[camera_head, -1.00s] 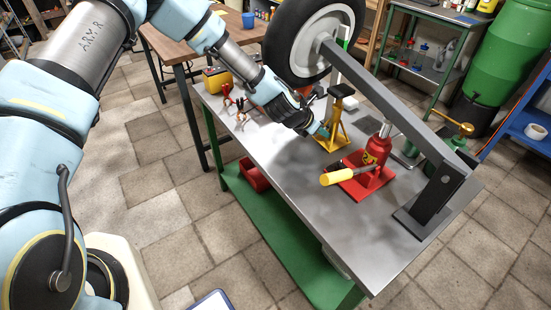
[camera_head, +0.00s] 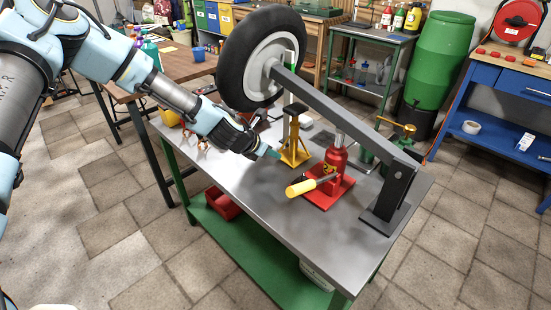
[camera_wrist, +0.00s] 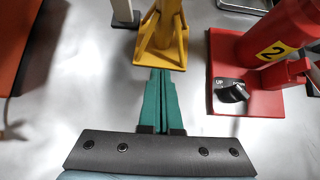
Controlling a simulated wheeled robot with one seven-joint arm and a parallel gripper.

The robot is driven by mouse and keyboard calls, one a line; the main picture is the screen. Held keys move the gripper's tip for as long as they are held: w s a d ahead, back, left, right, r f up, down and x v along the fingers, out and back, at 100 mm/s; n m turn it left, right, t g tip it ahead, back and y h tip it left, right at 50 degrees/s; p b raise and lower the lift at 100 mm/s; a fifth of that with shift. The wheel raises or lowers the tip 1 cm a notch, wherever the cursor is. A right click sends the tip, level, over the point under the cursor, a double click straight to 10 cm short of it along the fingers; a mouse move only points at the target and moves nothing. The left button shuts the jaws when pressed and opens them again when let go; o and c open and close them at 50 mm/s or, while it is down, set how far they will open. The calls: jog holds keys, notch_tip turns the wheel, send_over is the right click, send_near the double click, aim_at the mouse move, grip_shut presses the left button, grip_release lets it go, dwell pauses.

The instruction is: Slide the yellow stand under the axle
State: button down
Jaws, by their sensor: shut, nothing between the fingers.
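The yellow stand (camera_head: 293,145) stands upright on the metal bench (camera_head: 270,208), with a dark saddle on top. In the head view its top appears just below the grey axle beam (camera_head: 335,112), but I cannot tell whether it is directly beneath it. The beam runs from the wheel (camera_head: 262,58) to a dark post at the right. My gripper (camera_head: 274,154) is low over the bench, at the stand's near side. In the wrist view its green fingers (camera_wrist: 160,75) are together and empty, their tips at or very near the front edge of the stand's base (camera_wrist: 160,55).
A red bottle jack (camera_head: 333,170) with a yellow-tipped handle stands right of the stand; it also shows in the wrist view (camera_wrist: 265,50). A thin pale upright (camera_head: 288,85) is behind the stand. The bench's front right is clear. A red bin (camera_head: 223,204) sits on the green lower shelf.

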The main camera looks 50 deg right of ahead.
jog(key=b+v, duration=0.1)
jog(key=v, duration=0.7)
jog(key=shift+a+b, duration=0.3)
jog(key=shift+b, duration=0.05)
jog(key=shift+r, duration=0.15)
jog(key=w+a+r+m+t+y, duration=0.15)
jog(key=w+a+m, duration=0.25)
jog(key=a, duration=0.6)
jog(key=w+a+r+m+y, duration=0.15)
jog(key=w+a+m, duration=0.25)
jog(key=a, duration=0.6)
jog(key=w+a+r+m+t+y, duration=0.1)
jog(key=w+a+m+y, duration=0.3)
jog(key=a, duration=0.6)
jog(key=s+a+r+m+y, duration=0.1)
jog(key=s+a+r+m, duration=0.1)
jog(key=a, duration=0.9)
jog(key=s+a+r+m, duration=0.2)
jog(key=a+r+m, duration=0.2)
jog(key=a, duration=0.6)
jog(key=shift+a+r+y, duration=0.35)
jog(key=shift+a+y, duration=0.05)
jog(key=shift+w, duration=0.1)
